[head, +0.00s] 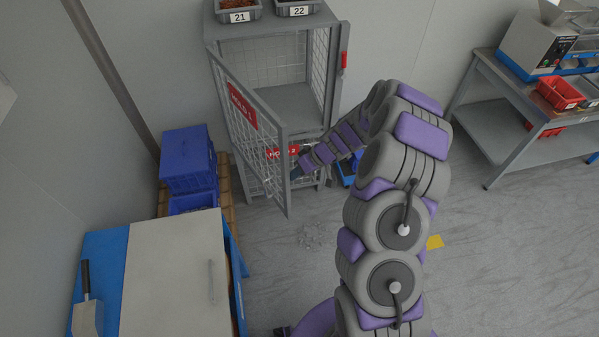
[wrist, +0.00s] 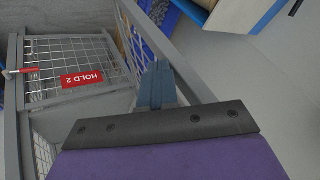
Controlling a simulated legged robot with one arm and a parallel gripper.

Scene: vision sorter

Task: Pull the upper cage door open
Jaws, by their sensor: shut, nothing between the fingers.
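The grey cage (head: 218,30) stands against the back wall. Its upper mesh door (head: 262,102), with a red sign, is swung well open to the left and toward me. The lower door with the red HOLD 2 sign (head: 283,152) looks closed; its sign also shows in the wrist view (wrist: 82,79). My gripper (head: 299,171) is low beside the upper door's free edge, on its right side. In the wrist view its blue fingers (wrist: 157,84) are together and empty, close to a grey door-frame bar (wrist: 180,62). I cannot tell whether they touch it.
Grey bins 21 (head: 239,13) and 22 (head: 298,7) stand on the cage. A blue crate (head: 188,158) sits left of the door, with a blue-edged bench (head: 103,250) nearer. A table (head: 497,93) with machines and red bins stands right. The floor between is mostly clear.

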